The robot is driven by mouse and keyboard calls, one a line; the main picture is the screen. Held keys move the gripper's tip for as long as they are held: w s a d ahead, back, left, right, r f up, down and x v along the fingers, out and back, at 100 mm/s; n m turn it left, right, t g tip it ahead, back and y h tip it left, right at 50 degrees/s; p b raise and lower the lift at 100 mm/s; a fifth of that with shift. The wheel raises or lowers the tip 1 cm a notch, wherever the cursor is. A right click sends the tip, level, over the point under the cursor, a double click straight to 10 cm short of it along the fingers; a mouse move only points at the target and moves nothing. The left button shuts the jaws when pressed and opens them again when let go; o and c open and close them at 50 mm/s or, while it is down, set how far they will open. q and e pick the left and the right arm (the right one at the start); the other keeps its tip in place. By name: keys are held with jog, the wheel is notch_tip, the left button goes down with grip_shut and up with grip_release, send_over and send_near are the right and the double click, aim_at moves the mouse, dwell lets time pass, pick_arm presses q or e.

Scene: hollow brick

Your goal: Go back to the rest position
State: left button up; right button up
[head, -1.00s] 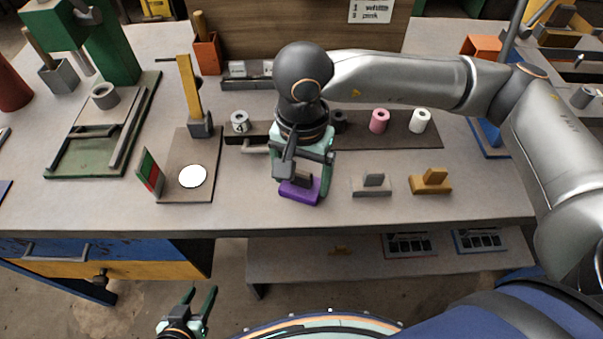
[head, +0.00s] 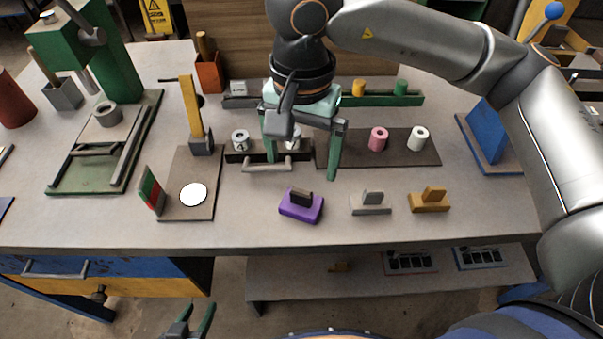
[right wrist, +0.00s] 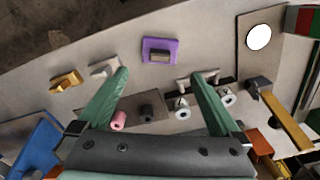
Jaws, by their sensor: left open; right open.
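My right gripper (head: 302,160) is open and empty, raised above the bench behind the purple block (head: 301,212). In the right wrist view its two green fingers (right wrist: 157,78) are spread with nothing between the tips. The purple block with a dark grip stands on the bench, apart from the fingers; it also shows in the wrist view (right wrist: 174,46). My left gripper (head: 190,322) is at the bottom edge of the head view, in front of the bench, partly cut off, its fingers apart and empty.
A grey block (head: 371,207) and a yellow block (head: 429,206) stand right of the purple one. Behind are a dark tray with a handle (head: 267,165) and a dark mat (head: 400,156) with pink and white rolls. The bench's front strip is clear.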

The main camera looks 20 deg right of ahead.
jog(key=shift+r, duration=1)
